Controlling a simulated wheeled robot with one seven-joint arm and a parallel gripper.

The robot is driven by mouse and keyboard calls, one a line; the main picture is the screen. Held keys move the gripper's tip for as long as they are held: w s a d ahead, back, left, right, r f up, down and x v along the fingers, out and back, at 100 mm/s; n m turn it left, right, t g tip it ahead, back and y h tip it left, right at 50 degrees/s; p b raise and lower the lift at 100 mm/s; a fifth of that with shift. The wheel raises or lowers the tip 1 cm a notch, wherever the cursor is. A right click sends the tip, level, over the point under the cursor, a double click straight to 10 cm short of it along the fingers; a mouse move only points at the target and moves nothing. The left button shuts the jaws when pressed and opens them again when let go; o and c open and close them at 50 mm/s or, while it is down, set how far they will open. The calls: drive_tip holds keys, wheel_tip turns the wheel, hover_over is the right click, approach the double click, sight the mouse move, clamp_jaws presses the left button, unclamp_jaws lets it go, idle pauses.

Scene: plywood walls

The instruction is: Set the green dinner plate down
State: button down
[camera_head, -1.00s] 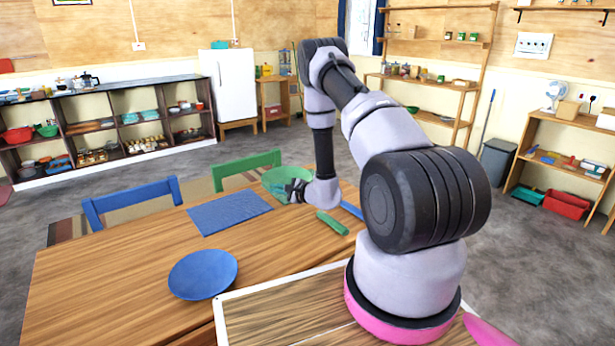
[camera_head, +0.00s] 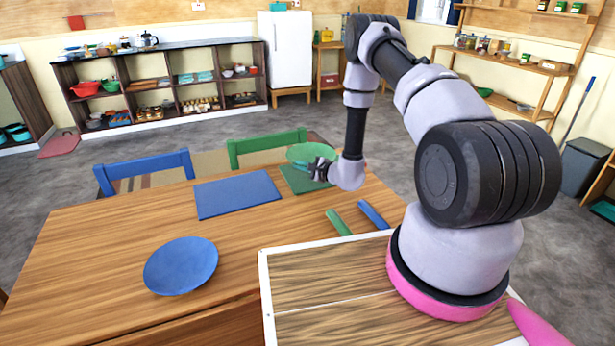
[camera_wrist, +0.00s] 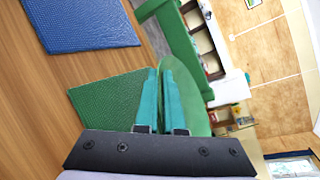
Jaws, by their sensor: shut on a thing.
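The green dinner plate (camera_head: 312,152) is held by its edge in my gripper (camera_head: 318,167), near the far side of the table. In the wrist view the plate (camera_wrist: 188,95) stands between the two teal fingers of my gripper (camera_wrist: 171,98), which are shut on it. A green placemat (camera_head: 298,180) lies on the table below the plate, partly hidden by my gripper. It also shows in the wrist view (camera_wrist: 105,102), left of the fingers. The plate looks raised above the mat, though the exact gap cannot be told.
A blue placemat (camera_head: 238,194) lies left of the green one. A blue plate (camera_head: 181,265) rests on the near left of the table. A green strip (camera_head: 338,222) and a blue strip (camera_head: 373,214) lie right. Green (camera_head: 267,145) and blue (camera_head: 145,168) chairs stand at the far edge.

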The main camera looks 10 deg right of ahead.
sight(300, 185)
drive_tip(key=shift+f, duration=2.8)
drive_tip(key=shift+f, duration=0.15)
drive_tip(key=c, duration=1.3)
unclamp_jaws()
